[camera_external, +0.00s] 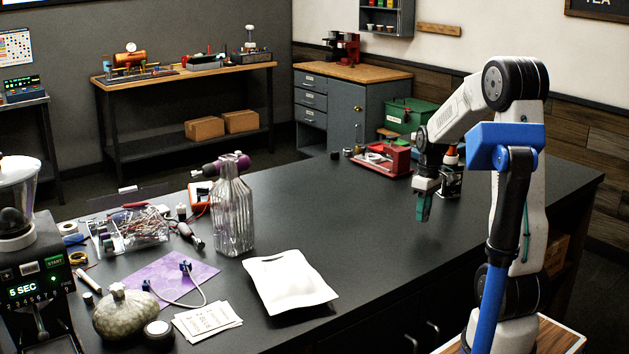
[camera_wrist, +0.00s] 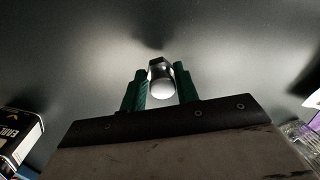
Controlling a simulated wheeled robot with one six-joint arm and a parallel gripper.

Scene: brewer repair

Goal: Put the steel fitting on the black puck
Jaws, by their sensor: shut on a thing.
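My gripper (camera_external: 424,208) hangs above the right part of the dark counter, its green fingers pointing down. In the wrist view, its two green fingers (camera_wrist: 161,88) are closed on the steel fitting (camera_wrist: 161,86), a small shiny cylinder with a dark far end. The fitting cannot be made out in the external view. I cannot pick out the black puck with certainty. Small dark round pieces (camera_external: 335,155) stand at the counter's back edge, left of the red tray. A round black piece with a pale top (camera_external: 158,330) lies at the front left.
A red tray (camera_external: 382,163) and dark tea box (camera_external: 452,183) stand behind my gripper; the box also shows in the wrist view (camera_wrist: 20,140). A glass bottle (camera_external: 232,218), white pouch (camera_external: 290,281) and clutter fill the left. The counter below my gripper is clear.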

